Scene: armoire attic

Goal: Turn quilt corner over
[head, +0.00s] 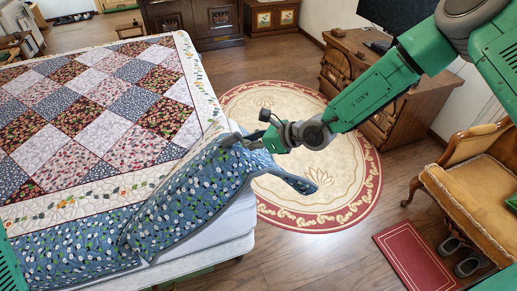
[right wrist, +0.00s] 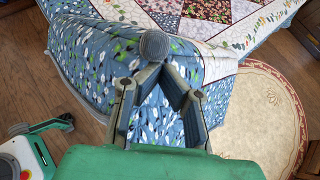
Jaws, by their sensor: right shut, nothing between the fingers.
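The patchwork quilt (head: 100,110) covers the bed, with a cream floral border and a blue floral outer band (head: 190,205). In the head view its near right corner is bunched up off the white mattress (head: 225,222), and a pointed flap (head: 295,182) sticks out past the bed's edge. My right gripper (head: 240,138) is at the top of this raised cloth. In the right wrist view my right gripper (right wrist: 160,98) is over the blue band (right wrist: 100,55), shut with no cloth between its fingers. My left gripper is out of view.
A round cream and red rug (head: 320,180) lies right of the bed. A wooden desk (head: 360,75) stands beyond it. An upholstered chair (head: 465,185), a small red mat (head: 415,255) and dark slippers (head: 468,265) are at the right.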

